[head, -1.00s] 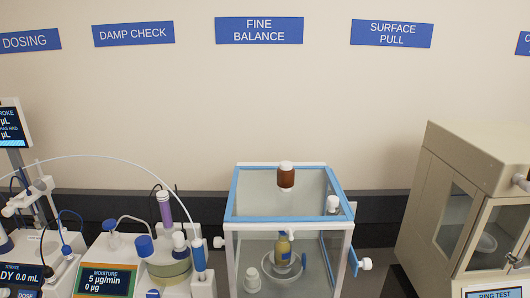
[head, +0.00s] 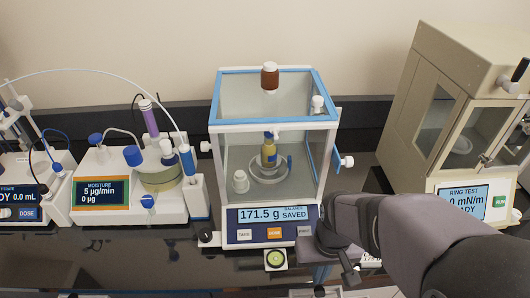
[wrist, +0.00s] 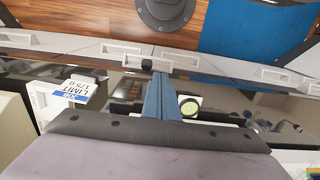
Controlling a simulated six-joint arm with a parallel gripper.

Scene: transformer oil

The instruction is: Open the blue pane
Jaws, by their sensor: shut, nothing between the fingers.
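The fine balance's glass case has a blue-framed top (head: 219,98). On its right side is a pane with blue edging (head: 326,172), a blue handle plate and a white knob (head: 348,161); it looks shut, seen at a steep angle. Inside stand a yellowish bottle (head: 269,152) on the round pan and a small white-capped vial (head: 240,182). My gripper (head: 322,272) is below and in front of the case's right corner, apart from the knob. In the wrist view my gripper's blue fingers (wrist: 160,82) are together and empty; the pane is not clearly visible there.
A brown bottle (head: 270,77) stands on the case top. The balance display (head: 272,214) reads 171.5 g. A limit label (wrist: 65,92) shows in the wrist view.

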